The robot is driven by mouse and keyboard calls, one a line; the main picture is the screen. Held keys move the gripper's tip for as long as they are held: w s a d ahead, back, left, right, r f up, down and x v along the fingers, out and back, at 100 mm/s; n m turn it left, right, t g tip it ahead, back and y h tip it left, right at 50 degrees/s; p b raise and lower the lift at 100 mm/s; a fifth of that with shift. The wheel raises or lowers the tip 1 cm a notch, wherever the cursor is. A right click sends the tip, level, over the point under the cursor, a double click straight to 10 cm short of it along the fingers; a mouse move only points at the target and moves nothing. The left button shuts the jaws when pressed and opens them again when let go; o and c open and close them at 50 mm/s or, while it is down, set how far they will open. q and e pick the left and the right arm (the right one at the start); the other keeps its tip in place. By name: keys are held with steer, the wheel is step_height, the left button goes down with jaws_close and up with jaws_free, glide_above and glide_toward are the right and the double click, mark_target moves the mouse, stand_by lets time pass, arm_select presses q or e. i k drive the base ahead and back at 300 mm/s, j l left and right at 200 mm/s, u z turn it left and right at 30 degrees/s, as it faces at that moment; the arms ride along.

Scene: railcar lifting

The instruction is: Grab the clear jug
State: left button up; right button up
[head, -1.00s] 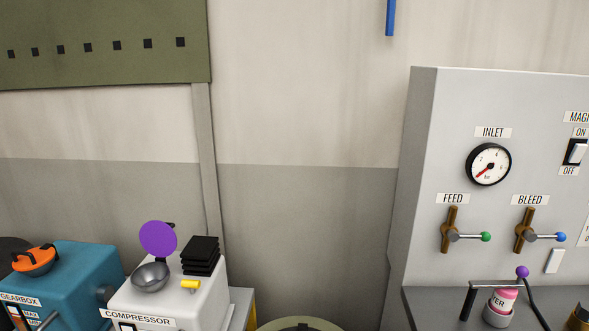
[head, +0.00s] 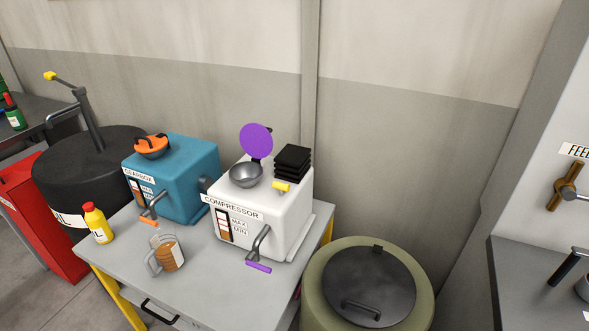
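The clear jug (head: 168,256) stands upright on the front part of a grey table in the head view. It is see-through, with a brown band, perhaps liquid, and a white label on its side. Its handle is on the left and its spout edge points up to the left. It stands in front of the blue gearbox box (head: 187,180) and the white compressor box (head: 262,207). Neither of my grippers is in view.
The grey table (head: 200,290) has yellow legs and a drawer handle. A yellow bottle with a red cap (head: 97,223) stands at its left edge. A black drum (head: 80,165) is behind left; a green bin with a dark lid (head: 366,287) is at right. Bare tabletop surrounds the jug.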

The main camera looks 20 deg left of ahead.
mark_target(164, 244)
steer(key=u, duration=1.6)
